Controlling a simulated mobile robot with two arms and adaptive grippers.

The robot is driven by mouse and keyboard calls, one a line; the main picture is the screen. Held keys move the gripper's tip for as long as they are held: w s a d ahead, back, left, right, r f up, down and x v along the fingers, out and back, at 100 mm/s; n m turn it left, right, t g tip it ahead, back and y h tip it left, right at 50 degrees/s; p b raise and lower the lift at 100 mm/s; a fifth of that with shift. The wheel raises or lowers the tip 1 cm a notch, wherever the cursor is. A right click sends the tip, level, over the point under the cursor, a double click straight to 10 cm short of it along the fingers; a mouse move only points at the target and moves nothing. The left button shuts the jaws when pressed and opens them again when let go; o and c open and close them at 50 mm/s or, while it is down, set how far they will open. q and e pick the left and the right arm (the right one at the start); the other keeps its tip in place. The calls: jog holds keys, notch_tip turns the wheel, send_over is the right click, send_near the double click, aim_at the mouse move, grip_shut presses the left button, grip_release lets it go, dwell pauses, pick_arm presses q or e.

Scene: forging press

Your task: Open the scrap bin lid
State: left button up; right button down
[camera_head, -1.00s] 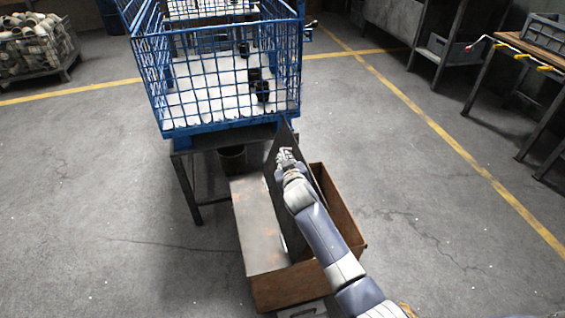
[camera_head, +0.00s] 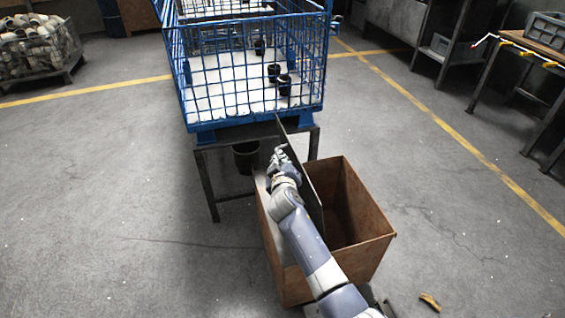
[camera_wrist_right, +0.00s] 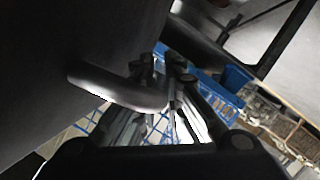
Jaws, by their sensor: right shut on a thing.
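The scrap bin (camera_head: 372,248) is a rusty brown open-topped box on the floor. Its right part stands open and shows a dark interior. The lid (camera_head: 312,195) is a dark grey panel raised steeply across the bin, partly hidden by my right arm. My right gripper (camera_head: 281,157) is at the lid's left face, near its upper part. In the right wrist view, the right gripper (camera_wrist_right: 172,84) is shut on the lid's curved grey handle (camera_wrist_right: 115,86), beside the dark lid surface (camera_wrist_right: 65,45). My left gripper is not in view.
A blue wire cage (camera_head: 245,95) on a dark stand is behind the bin. A black bucket (camera_head: 246,158) sits under it. A small yellow-brown piece (camera_head: 430,302) lies on the floor right of the bin.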

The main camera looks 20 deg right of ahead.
jog(key=shift+a, duration=0.25)
jog(key=c, duration=2)
grip_release()
jog(key=shift+f, duration=0.1)
jog(key=shift+o, duration=0.2)
jog(key=v, duration=1.2)
